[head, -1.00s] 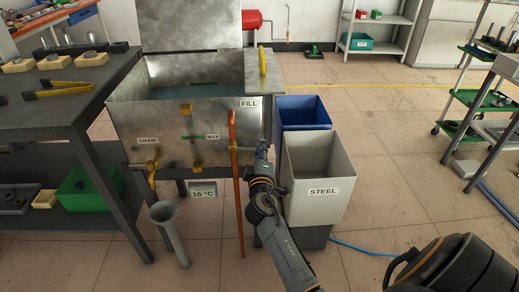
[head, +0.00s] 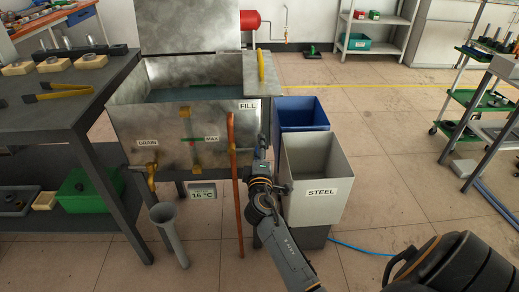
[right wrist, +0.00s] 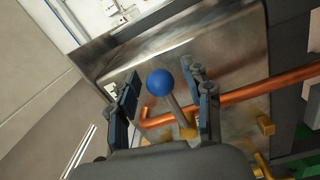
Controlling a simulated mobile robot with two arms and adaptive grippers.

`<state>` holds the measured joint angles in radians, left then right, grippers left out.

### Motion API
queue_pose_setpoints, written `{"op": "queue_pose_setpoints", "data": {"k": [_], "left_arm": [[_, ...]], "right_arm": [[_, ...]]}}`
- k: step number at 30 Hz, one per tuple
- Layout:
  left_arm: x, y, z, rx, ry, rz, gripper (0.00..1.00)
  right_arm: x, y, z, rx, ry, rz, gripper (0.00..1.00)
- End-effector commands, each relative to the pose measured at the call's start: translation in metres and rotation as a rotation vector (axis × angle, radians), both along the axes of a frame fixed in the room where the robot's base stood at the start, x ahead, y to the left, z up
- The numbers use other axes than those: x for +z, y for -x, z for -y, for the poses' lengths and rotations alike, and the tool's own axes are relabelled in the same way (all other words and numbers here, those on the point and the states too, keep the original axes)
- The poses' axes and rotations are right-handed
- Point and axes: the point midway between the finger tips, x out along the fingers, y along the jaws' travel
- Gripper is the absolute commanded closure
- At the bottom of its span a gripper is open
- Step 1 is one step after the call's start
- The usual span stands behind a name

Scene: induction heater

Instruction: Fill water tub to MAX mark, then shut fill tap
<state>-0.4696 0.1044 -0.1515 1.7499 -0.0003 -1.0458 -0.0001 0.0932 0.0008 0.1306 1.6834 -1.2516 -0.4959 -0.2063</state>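The metal water tub (head: 125,118) stands at the left centre of the head view with bluish water (head: 190,94) inside. On its front are a gauge strip (head: 190,140) beside the MAX label (head: 211,139), a FILL label and a brass drain tap (head: 151,168). A copper pipe (head: 234,185) runs up the front right. My right gripper (head: 263,150) is at the tub's front right corner. In the right wrist view its open fingers (right wrist: 165,97) flank the fill tap's lever with its blue ball knob (right wrist: 160,82); contact is unclear. My left gripper is not in view.
A grey STEEL bin (head: 312,207) and a blue bin (head: 302,113) stand close right of my right arm. A dark workbench (head: 60,112) is at left. A grey funnel pipe (head: 168,235) stands below the drain tap.

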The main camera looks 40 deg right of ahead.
Motion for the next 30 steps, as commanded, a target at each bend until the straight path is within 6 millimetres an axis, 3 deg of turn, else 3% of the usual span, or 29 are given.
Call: {"op": "queue_pose_setpoints", "data": {"k": [10, 22, 30], "left_arm": [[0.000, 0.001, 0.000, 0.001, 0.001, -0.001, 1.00], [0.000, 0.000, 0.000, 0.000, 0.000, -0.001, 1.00], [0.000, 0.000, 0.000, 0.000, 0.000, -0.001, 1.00]], "right_arm": [[-0.001, 0.010, -0.007, 0.000, -0.002, 0.001, 0.50], [-0.004, 0.076, -0.052, 0.001, -0.003, -0.001, 0.50], [-0.003, 0.098, -0.067, 0.000, 0.000, 0.000, 0.50]]}}
